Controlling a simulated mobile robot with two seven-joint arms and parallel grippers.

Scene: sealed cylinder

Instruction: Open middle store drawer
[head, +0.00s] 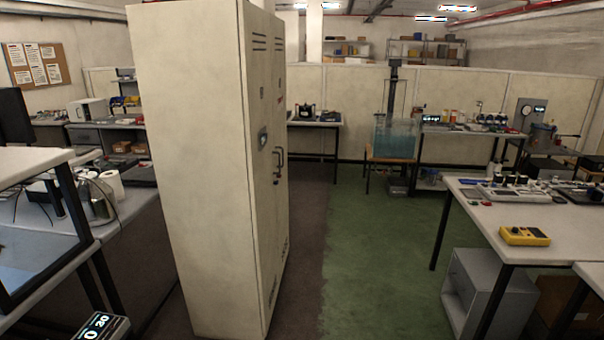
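I cannot make out a store drawer for certain in the head view. A tall cream cabinet (195,150) stands close, left of the middle. Its narrow front faces right and has dark handles (279,162); its doors look shut. A grey unit (84,138) under the far left bench may have drawers, but it is too small to tell. A grey box-like unit (488,292) stands under the right table; I cannot tell whether it has drawers. Neither of my grippers is in view.
Open green floor (375,250) lies between the cabinet and the right table (480,215), which bears a yellow meter (524,236). Further back stand a water tank (396,138) on a stool and a bench (315,123). A shelf frame (70,200) is close at left.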

